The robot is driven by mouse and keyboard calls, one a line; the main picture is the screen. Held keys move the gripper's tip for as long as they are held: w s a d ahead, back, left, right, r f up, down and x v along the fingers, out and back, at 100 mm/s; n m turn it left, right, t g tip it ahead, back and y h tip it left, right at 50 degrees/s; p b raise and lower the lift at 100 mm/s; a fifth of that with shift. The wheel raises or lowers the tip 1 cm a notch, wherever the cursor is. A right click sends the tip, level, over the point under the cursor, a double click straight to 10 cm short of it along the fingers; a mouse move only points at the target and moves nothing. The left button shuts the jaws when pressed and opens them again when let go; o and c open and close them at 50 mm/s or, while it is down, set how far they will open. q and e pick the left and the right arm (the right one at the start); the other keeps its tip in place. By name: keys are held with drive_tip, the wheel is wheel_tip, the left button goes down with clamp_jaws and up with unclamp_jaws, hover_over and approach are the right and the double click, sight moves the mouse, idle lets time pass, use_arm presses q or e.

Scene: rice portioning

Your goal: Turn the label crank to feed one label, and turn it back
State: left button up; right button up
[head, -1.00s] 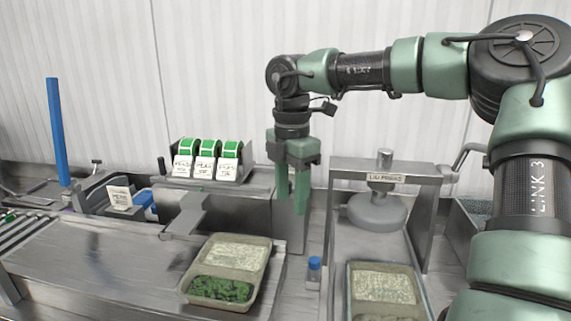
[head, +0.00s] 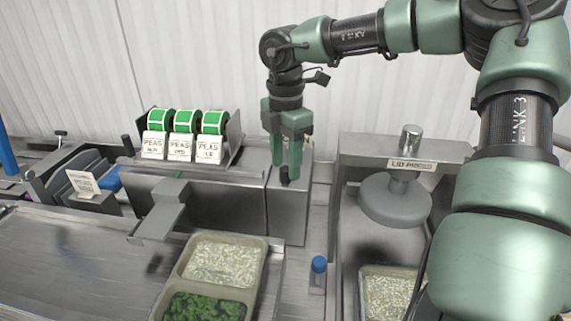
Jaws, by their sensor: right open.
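My right gripper (head: 288,168) points down with its two green fingers apart. A small dark upright knob (head: 285,174), which looks like the handle of the label crank, shows between the fingertips at the top of a grey metal box (head: 288,212). I cannot tell whether the fingers touch it. The rest of the crank is hidden or too small to make out. The label dispenser holds three green-and-white label rolls (head: 185,121) with white PEAS labels hanging in front. A metal plate (head: 165,205) juts out below them. My left gripper is not in view.
A lid press (head: 395,205) stands at right, with another rice tray (head: 365,285) below. A printed card (head: 83,183) is at left.

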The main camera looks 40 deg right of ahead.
drive_tip(key=shift+w+d+f, duration=0.15)
drive_tip(key=shift+w+f, duration=0.05)
drive_tip(key=shift+f, duration=1.05)
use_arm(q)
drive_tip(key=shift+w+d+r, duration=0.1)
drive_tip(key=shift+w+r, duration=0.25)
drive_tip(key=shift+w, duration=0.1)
use_arm(e)
drive_tip(key=shift+s, duration=0.1)
drive_tip(key=shift+c, duration=0.4)
clamp_jaws()
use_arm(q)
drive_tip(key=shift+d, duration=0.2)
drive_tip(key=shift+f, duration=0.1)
